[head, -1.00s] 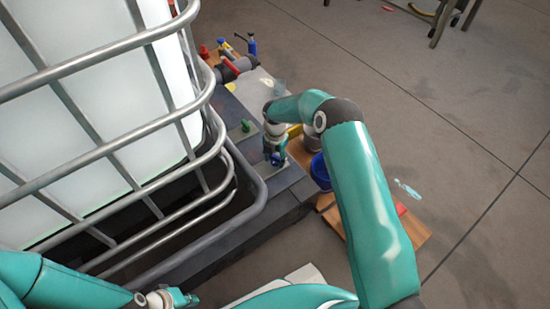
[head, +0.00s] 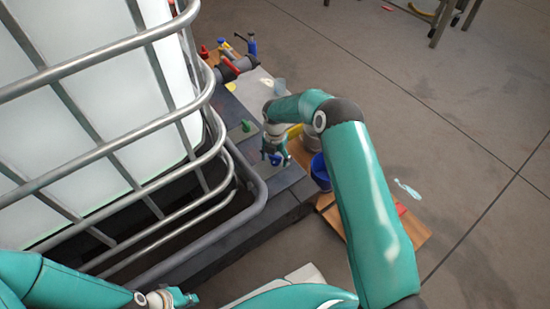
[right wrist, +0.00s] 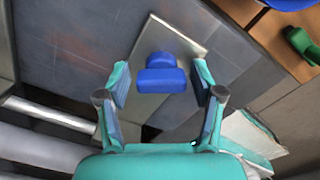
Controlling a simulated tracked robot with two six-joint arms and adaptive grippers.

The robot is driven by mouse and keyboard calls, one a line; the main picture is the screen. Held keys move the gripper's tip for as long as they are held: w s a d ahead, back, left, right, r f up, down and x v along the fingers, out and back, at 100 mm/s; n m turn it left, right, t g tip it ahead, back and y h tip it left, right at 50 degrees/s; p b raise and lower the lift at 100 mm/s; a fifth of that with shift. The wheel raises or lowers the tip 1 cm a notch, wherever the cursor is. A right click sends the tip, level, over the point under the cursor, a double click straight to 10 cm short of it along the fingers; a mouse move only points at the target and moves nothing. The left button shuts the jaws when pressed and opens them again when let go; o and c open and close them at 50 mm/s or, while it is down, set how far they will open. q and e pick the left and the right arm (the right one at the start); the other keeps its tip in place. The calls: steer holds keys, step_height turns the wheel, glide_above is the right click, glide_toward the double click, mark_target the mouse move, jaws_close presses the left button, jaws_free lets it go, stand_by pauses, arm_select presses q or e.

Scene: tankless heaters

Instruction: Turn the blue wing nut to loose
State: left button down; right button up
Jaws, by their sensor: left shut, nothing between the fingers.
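The blue wing nut (right wrist: 161,77) stands on a light metal plate (right wrist: 140,112) in the right wrist view, its wide wing lying across the picture. My right gripper (right wrist: 162,82) is open, with one finger on either side of the wing nut and a visible gap on both sides. In the head view my right gripper (head: 276,157) points down at the dark platform, and the wing nut (head: 275,160) shows only partly between the fingers. My left gripper (head: 178,298) is shut and empty at the bottom left, away from the wing nut.
The metal cage (head: 210,95) around a white tank fills the left. A green part (head: 246,126) stands on the platform beside my right gripper. A blue bucket (head: 320,172) and a wooden board (head: 415,236) are to the right. Open floor lies beyond.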

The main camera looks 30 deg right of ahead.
stand_by(0.3)
step_height(320, 180, up, 12)
stand_by(0.5)
steer(key=shift+f, duration=0.1)
stand_by(0.3)
